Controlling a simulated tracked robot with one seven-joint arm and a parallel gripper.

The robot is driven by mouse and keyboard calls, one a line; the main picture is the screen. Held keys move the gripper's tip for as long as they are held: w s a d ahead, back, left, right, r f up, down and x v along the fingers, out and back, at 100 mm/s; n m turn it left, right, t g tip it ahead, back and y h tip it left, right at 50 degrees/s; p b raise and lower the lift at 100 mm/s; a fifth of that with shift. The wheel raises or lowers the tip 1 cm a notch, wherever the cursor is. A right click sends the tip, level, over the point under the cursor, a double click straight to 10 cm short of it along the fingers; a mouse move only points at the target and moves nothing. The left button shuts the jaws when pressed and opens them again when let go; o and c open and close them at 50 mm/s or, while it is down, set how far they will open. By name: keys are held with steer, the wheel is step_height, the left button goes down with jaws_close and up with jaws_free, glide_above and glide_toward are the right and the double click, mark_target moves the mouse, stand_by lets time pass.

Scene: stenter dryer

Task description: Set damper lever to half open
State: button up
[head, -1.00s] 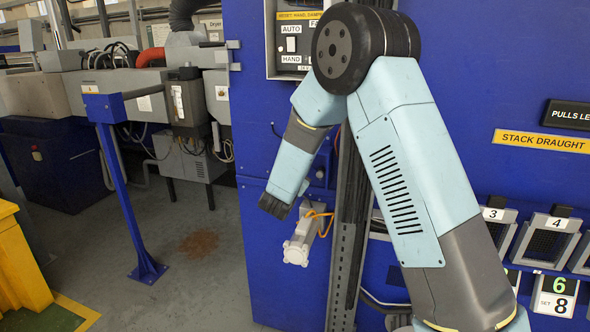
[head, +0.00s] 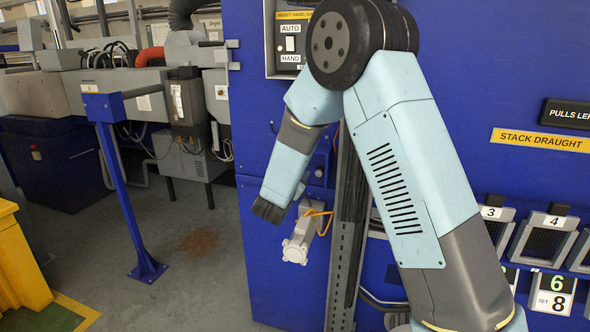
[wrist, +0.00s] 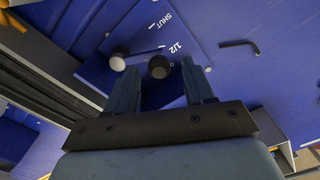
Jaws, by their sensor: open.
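In the wrist view a blue damper plate (wrist: 185,20) carries white marks reading SHUT and 1/2. A dark round knob (wrist: 158,67) shows close to the 1/2 mark. A pale round knob (wrist: 117,63) on a dark stem is to its left; I cannot tell which of the two belongs to the lever. My gripper (wrist: 159,76) is open, its two fingers on either side of the dark knob, with no clear contact on it.
A black bent handle (wrist: 240,46) sticks out at the right in the wrist view. In the head view a white actuator (head: 299,246) with an orange cable is low on the blue panel. A blue post (head: 125,190) stands left. The floor between is clear.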

steer(key=v, duration=1)
steer(key=shift+s+a, duration=0.15)
steer(key=shift+s, duration=0.05)
steer(key=s+d+r+n+g+y, duration=0.4)
steer(key=d+r+n+y, duration=0.35)
steer(key=r, duration=0.65)
steer(key=s+d+n+g+h, duration=0.1)
steer(key=s+d+g, duration=0.2)
steer(key=s+d, duration=0.6)
steer(key=s+d+n+g+h, duration=0.1)
steer(key=s+d+g, duration=0.3)
steer(key=s+d, duration=0.6)
steer(key=s, duration=0.8)
steer(key=shift+s+r+g, duration=0.25)
steer(key=shift+r+g, duration=0.05)
